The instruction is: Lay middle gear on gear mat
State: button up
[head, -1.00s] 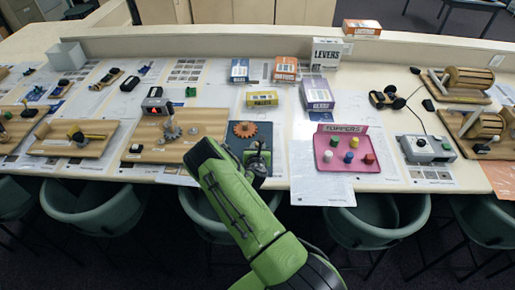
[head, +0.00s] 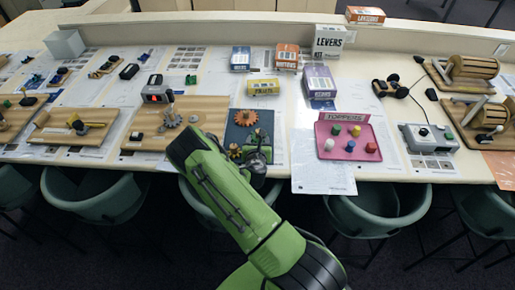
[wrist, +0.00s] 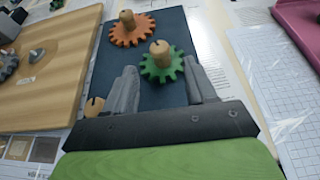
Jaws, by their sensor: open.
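The dark blue gear mat (head: 238,135) lies at the table's front edge. A large orange gear (head: 246,118) with a wooden knob lies on it; it also shows in the wrist view (wrist: 124,38). A green gear (wrist: 155,72) with a wooden knob sits on the mat nearer to me, just ahead of and between my fingertips. A small orange gear (head: 234,151) shows left of my gripper (head: 258,157) in the head view. My gripper is open and empty, its two fingers (wrist: 161,78) apart. I cannot tell which gear is the middle one.
A wooden board (head: 200,137) with grey gears lies left of the mat. The pink toppers tray (head: 335,154) stands to the right, with white paper between. Chairs (head: 385,205) line the front edge.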

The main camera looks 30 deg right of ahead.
jog(key=b+v, duration=0.2)
jog(key=v, duration=0.4)
jog(key=shift+f, duration=0.2)
jog(key=shift+s+r+m, duration=0.1)
jog(key=shift+r+m, duration=0.2)
jog(key=shift+r, duration=0.05)
jog(key=s+r+m+g, duration=0.55)
jog(key=r+m, duration=0.45)
jog(key=m, duration=0.9)
jog(key=s+a+r+m+y, duration=0.4)
jog(key=s+a+r, duration=0.3)
jog(key=s+a, duration=0.2)
jog(key=s+a+r+m+y, duration=0.4)
jog(key=s+a+r, duration=0.3)
jog(key=s+a, duration=0.2)
jog(key=shift+s+m, duration=0.5)
jog(key=shift+s, duration=0.2)
